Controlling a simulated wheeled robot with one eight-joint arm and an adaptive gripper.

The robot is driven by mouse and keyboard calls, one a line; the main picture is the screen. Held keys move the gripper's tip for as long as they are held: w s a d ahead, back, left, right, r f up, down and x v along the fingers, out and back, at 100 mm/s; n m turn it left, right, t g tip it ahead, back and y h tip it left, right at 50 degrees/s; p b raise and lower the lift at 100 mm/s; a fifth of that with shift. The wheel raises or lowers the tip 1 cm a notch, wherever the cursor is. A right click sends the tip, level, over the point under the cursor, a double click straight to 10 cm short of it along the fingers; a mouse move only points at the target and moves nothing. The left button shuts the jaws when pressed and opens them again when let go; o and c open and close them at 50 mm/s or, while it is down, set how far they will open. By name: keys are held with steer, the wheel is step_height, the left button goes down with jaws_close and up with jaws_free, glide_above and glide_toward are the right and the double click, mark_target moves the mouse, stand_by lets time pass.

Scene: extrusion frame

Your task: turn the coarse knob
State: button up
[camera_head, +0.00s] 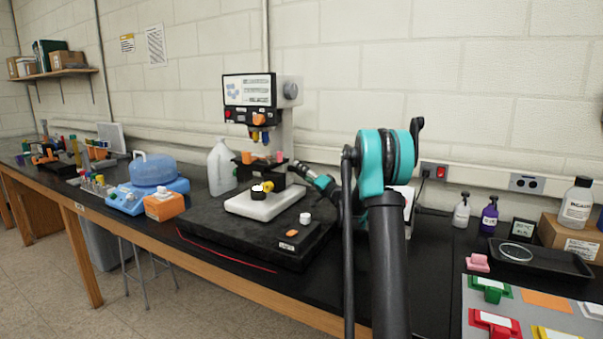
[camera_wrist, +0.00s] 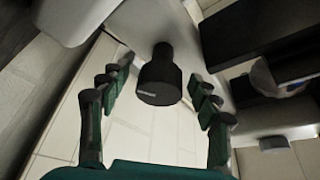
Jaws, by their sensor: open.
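In the wrist view, a black round knob (camera_wrist: 160,78) with a pale line on its face sticks out from a light grey body. My gripper (camera_wrist: 160,70) is open, with one finger on each side of the knob and a visible gap on both sides. In the head view, my gripper (camera_head: 300,168) reaches leftward to the right side of the microscope-like instrument (camera_head: 272,110). I cannot pick out this black knob for certain there. A black and yellow knob (camera_head: 267,186) shows at the front of the white base.
The instrument stands on a black slab (camera_head: 290,255) with a small white cap (camera_head: 304,218). A white jug (camera_head: 221,168) stands left of it. A blue-lidded device (camera_head: 150,185) and orange box (camera_head: 165,205) lie further left. Bottles (camera_head: 488,215) and a black tray (camera_head: 540,262) are at right.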

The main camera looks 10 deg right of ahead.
steer(key=shift+w+a, duration=0.15)
steer(key=c, duration=1.2)
steer(key=shift+o, duration=0.2)
steer(key=shift+r+m+h, duration=0.1)
steer(key=shift+m+h, duration=0.4)
steer(key=shift+m, duration=0.9)
steer(key=o, duration=1.2)
steer(key=shift+c, duration=0.2)
steer(key=v, duration=1.2)
